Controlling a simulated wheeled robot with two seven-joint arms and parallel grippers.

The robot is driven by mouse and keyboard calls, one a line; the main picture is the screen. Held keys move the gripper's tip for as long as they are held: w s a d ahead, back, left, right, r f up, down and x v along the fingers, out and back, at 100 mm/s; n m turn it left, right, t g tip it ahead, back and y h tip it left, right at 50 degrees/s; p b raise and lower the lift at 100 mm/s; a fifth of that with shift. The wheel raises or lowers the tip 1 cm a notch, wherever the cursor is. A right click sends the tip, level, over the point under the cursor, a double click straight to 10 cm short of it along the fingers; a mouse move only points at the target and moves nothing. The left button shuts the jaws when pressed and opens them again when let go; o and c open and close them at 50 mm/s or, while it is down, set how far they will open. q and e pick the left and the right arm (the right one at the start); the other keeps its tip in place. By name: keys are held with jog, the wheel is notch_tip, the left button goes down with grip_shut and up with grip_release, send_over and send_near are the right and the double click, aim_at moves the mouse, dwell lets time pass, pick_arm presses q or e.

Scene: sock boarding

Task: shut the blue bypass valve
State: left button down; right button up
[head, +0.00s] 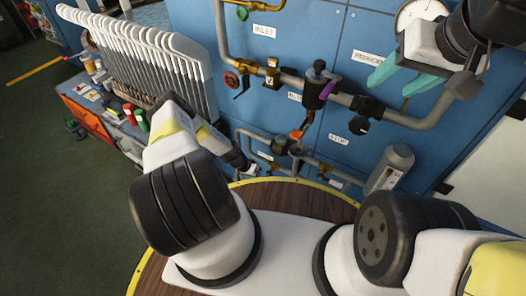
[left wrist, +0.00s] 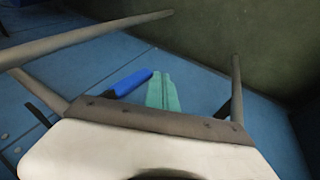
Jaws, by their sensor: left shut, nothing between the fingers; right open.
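The blue lever handle (left wrist: 134,82) of the bypass valve shows in the left wrist view, lying slanted just left of my left fingertips. I cannot make out this handle in the head view. My left gripper (left wrist: 162,90) has its teal fingers shut together with nothing between them. A small gap seems to separate them from the handle; I cannot tell whether they touch. In the head view my left arm reaches to the lower pipes, and its fingers cannot be made out. My right gripper (head: 396,76) is open and empty, high at the right in front of the panel.
The blue panel (head: 290,30) carries pipes, a red handwheel (head: 231,79), a black filter body (head: 318,88) and an orange-handled valve (head: 297,134). A grey cylinder (head: 390,167) stands at the right. A white rack (head: 150,50) and a cluttered bench (head: 75,110) are at the left.

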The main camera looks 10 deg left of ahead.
pick_arm(q)
jog(key=shift+s+d+f, duration=0.1)
jog(key=shift+d+f, duration=0.1)
jog(key=shift+d, duration=0.2)
dwell(0.5)
